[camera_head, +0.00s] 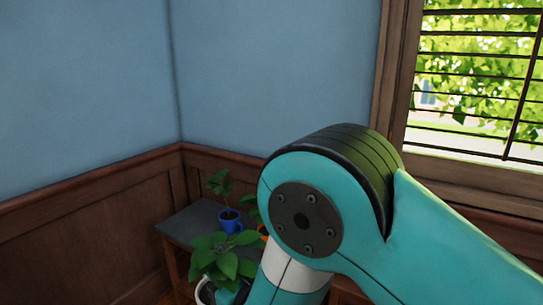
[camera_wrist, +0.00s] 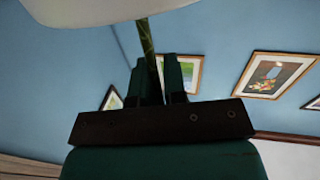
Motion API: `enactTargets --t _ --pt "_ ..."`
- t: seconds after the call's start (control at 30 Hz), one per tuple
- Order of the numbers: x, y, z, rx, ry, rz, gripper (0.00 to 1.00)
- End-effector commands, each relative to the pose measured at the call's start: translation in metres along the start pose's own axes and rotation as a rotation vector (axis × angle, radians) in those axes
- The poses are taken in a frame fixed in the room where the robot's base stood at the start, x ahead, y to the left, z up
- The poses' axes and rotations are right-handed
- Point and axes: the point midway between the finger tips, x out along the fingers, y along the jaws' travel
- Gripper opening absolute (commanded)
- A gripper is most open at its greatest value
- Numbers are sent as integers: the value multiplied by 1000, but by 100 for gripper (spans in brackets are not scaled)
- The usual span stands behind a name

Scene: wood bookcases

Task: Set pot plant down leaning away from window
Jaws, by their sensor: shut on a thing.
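In the head view, a broad-leaved pot plant (camera_head: 222,258) shows at the bottom, left of my arm, with a white pot rim (camera_head: 203,293) beneath it. My arm covers its right side, and its lower part is cut off. My gripper (camera_wrist: 165,75) shows in the wrist view, its dark fingers shut on a green stem (camera_wrist: 147,40). A smooth pale surface fills the top of that view at the stem's upper end; I cannot tell what it is. The slatted window (camera_head: 475,85) is at the upper right in the head view.
A dark side table (camera_head: 185,226) stands in the corner with a small plant in a blue pot (camera_head: 230,221) on it. An orange pot (camera_head: 263,230) is partly hidden behind my arm. Framed pictures (camera_wrist: 278,75) hang on a blue wall in the wrist view.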

Motion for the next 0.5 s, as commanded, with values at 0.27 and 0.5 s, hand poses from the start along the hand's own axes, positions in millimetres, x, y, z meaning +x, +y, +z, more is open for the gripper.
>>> enactTargets --t 0.27,0.5 --pt "0 6 0 -1 2 9 0" --pt "-3 21 2 -1 -3 34 0"
